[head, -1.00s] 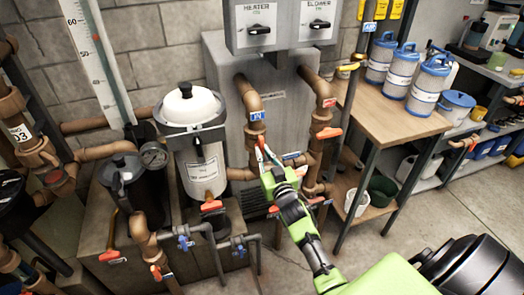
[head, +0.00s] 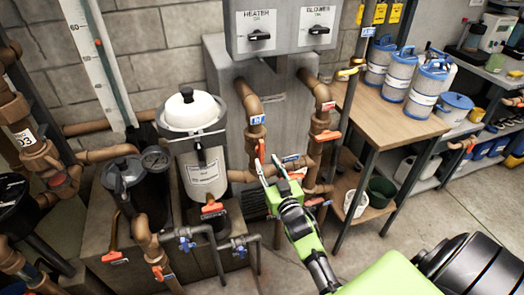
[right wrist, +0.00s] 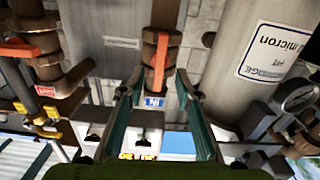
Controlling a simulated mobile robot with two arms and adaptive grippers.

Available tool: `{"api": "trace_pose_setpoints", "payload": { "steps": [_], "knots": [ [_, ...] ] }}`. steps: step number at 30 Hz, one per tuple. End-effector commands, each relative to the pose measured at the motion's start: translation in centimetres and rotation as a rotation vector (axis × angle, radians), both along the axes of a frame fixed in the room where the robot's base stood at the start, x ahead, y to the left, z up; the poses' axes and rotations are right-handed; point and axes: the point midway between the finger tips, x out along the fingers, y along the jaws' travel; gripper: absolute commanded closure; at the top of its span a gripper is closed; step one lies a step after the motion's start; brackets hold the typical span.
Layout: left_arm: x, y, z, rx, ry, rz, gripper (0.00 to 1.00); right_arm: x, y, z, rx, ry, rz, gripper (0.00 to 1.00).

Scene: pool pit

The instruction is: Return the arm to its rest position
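My right arm reaches in from the bottom right of the head view. Its green right gripper (head: 268,170) is in front of the pipes below the grey control box. In the right wrist view its two fingers (right wrist: 155,108) are wide apart with nothing between them. Beyond them is a brown pipe with an orange handle (right wrist: 161,60) and a blue "IN" label (right wrist: 154,101). The gripper looks apart from the pipe, but the gap is hard to judge. My left gripper is not in view.
The control box (head: 283,52) has heater and blower switches. A white filter canister (head: 192,125) and dark pump (head: 137,190) stand left. A wooden table (head: 385,108) with blue-lidded tubs is on the right. Clear floor lies at the lower right.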

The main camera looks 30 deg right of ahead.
Motion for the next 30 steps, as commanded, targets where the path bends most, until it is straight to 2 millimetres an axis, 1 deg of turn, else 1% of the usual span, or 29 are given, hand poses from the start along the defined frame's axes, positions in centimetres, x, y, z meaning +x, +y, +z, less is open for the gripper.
{"api": "trace_pose_setpoints", "payload": {
  "steps": [1,4,7,23,25,26,29,30],
  "knots": [
    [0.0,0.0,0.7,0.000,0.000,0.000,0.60,-0.8,0.2,0.2,0.002,0.003,-0.001,0.69],
    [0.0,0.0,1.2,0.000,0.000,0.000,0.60,-2.0,0.5,0.2,0.002,0.001,0.000,0.69],
    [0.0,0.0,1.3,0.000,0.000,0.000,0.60,-2.6,0.6,0.2,0.002,-0.001,-0.001,0.69],
    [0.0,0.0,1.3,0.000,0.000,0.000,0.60,-2.8,0.7,-0.1,0.001,0.001,0.000,0.69],
    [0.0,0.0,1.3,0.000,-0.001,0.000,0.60,-2.8,0.9,-0.8,0.005,0.015,0.003,0.69],
    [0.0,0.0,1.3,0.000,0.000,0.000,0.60,-2.9,1.1,-1.5,0.008,0.028,0.007,0.69],
    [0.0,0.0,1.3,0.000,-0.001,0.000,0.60,-3.5,2.2,-5.6,0.024,0.110,0.024,0.69],
    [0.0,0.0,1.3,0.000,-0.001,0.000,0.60,-4.0,3.0,-7.8,0.033,0.156,0.034,0.69]
  ]
}}
